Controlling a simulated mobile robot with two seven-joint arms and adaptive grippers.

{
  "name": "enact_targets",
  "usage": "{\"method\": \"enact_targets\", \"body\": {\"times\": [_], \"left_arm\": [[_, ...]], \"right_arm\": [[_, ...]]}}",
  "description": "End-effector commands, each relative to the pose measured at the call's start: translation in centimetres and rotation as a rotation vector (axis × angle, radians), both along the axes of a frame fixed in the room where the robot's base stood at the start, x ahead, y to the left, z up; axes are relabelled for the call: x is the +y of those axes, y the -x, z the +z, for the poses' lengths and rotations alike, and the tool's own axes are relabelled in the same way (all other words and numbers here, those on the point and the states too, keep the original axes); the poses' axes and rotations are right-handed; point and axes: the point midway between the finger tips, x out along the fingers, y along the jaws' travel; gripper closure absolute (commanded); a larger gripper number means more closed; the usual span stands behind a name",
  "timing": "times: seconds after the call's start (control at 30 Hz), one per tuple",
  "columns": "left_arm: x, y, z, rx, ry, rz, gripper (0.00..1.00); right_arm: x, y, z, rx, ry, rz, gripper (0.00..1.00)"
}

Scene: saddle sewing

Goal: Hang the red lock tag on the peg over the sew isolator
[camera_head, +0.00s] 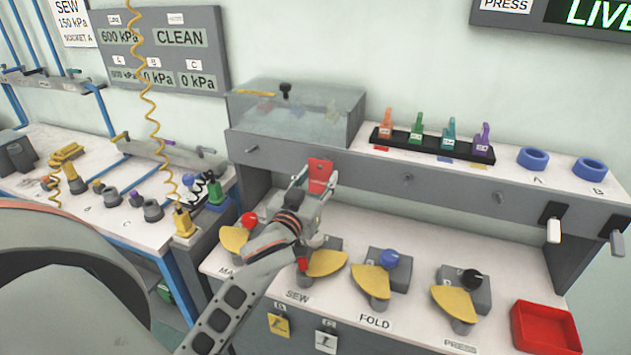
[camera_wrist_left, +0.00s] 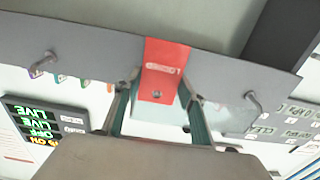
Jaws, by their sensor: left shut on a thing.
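My left gripper (camera_head: 312,187) is shut on the red lock tag (camera_head: 320,172), a flat red plate held upright in front of the grey rail (camera_head: 370,172). In the left wrist view the tag (camera_wrist_left: 163,70) lies between my fingers, with a small hole near its lower end. The tag overlaps the rail between two bent pegs, the MAIN-side one (camera_wrist_left: 250,98) and the FOLD-side one (camera_wrist_left: 48,58). Any peg behind the tag is hidden, and I cannot tell whether the tag touches it. The SEW isolator (camera_head: 328,262) with its yellow handle is below, partly covered by my arm.
Isolators with a red knob (camera_head: 249,219), a blue knob (camera_head: 389,259) and a black knob (camera_head: 471,279) stand along the bench. A clear box (camera_head: 290,120) and a rack of coloured tags (camera_head: 432,142) sit on the shelf. A red tray (camera_head: 545,328) is at right.

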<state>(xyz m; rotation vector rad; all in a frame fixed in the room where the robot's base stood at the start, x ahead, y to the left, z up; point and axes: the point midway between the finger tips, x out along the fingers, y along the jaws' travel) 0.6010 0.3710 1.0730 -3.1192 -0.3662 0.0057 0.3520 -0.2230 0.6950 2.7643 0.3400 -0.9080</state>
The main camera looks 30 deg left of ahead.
Motion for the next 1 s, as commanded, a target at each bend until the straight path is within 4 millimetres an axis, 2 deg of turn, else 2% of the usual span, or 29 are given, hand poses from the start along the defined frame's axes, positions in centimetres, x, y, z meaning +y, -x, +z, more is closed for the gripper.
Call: {"method": "enact_targets", "body": {"times": [0.43,1.0], "left_arm": [[0.4,-2.0,-0.6,0.000,0.001,0.000,0.75],[0.5,-2.2,-0.8,0.000,0.001,0.000,0.75]], "right_arm": [[0.0,0.0,0.0,0.001,0.000,0.000,0.60],[0.0,0.0,0.0,0.001,0.000,0.000,0.60]]}}
